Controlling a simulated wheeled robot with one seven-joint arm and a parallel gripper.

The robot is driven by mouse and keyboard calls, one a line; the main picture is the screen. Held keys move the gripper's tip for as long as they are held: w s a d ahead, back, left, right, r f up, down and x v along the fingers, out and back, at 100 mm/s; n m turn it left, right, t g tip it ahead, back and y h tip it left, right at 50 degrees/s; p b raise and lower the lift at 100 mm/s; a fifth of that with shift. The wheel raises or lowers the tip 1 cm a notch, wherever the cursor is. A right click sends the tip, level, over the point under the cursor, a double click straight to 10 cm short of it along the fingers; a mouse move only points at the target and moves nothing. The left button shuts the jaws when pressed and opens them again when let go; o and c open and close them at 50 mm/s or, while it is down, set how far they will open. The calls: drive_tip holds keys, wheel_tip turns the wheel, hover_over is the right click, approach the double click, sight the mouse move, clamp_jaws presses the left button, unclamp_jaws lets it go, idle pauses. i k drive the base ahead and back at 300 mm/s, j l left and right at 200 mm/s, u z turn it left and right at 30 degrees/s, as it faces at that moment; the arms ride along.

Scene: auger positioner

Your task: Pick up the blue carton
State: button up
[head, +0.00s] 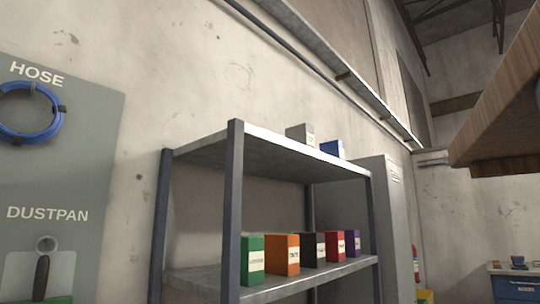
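The blue carton (333,149) stands on the top board of a metal shelf unit, near its right end. Only its upper part shows above the board's edge; its base is hidden. A grey carton (301,135) stands just left of it on the same board. My gripper is not in the head view.
The shelf unit (234,200) has dark posts and a lower board with green (252,261), orange (282,255), black, red and purple cartons in a row. A tall grey cabinet (397,210) stands to its right. A wooden overhang (500,90) fills the upper right.

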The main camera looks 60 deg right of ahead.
sight(334, 147)
drive_tip(key=k+l+u, duration=0.4)
drive_tip(key=l, duration=0.4)
drive_tip(key=k+l+u, duration=0.35)
drive_tip(key=l, duration=0.35)
drive_tip(key=k+l+u, duration=0.4)
drive_tip(key=k+l, duration=0.1)
drive_tip(key=l, duration=0.1)
